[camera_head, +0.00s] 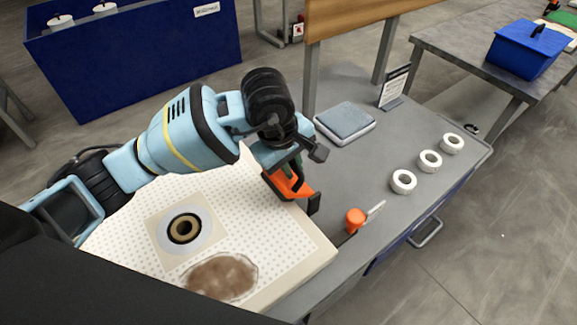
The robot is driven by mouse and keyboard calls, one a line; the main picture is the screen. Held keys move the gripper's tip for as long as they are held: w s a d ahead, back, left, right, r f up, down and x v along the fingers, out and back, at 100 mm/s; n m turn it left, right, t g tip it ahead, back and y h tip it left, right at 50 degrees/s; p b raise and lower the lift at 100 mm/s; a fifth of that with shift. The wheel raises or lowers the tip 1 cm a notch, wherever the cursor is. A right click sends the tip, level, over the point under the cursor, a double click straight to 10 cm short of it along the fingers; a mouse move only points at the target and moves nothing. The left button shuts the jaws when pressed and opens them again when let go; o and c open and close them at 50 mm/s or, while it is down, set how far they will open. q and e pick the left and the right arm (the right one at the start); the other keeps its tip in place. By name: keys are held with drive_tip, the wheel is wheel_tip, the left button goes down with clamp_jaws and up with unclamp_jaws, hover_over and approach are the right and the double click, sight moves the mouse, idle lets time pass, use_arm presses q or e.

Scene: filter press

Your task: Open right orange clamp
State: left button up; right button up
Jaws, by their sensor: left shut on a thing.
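An orange clamp (287,187) sits at the right edge of the white dotted filter plate (267,222). My left gripper (304,178) reaches over the plate from the left and is shut on this clamp. The gripper and wrist hide part of the clamp, so I cannot tell how far it is open. No other orange clamp shows clearly. My right gripper is not in view.
The plate has a round center hole (184,228) and a brown patch (222,277). An orange-handled tool (355,219) lies on the grey table right of the plate. White rolls (404,181), a grey-blue cloth stack (346,122) and a small sign (395,87) stand farther back.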

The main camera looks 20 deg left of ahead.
use_arm(q)
drive_tip(key=shift+w, duration=0.1)
drive_tip(key=shift+w+d+r, duration=0.3)
drive_tip(key=shift+w+d, duration=0.25)
drive_tip(key=shift+w, duration=0.1)
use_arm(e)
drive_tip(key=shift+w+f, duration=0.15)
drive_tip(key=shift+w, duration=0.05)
use_arm(q)
drive_tip(key=shift+w, duration=0.1)
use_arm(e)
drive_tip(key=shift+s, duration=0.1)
use_arm(q)
drive_tip(key=shift+w+d+f+b, duration=0.1)
drive_tip(key=shift+w+d+b, duration=0.3)
drive_tip(key=shift+w+d, duration=0.15)
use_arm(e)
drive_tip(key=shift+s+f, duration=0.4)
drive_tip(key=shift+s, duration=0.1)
use_arm(q)
drive_tip(key=shift+w+f, duration=0.1)
drive_tip(key=shift+w, duration=0.05)
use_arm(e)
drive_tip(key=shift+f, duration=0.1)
use_arm(q)
drive_tip(key=shift+w+d+f+b, duration=0.25)
drive_tip(key=shift+w+d+b, duration=0.15)
drive_tip(key=shift+w+d, duration=0.1)
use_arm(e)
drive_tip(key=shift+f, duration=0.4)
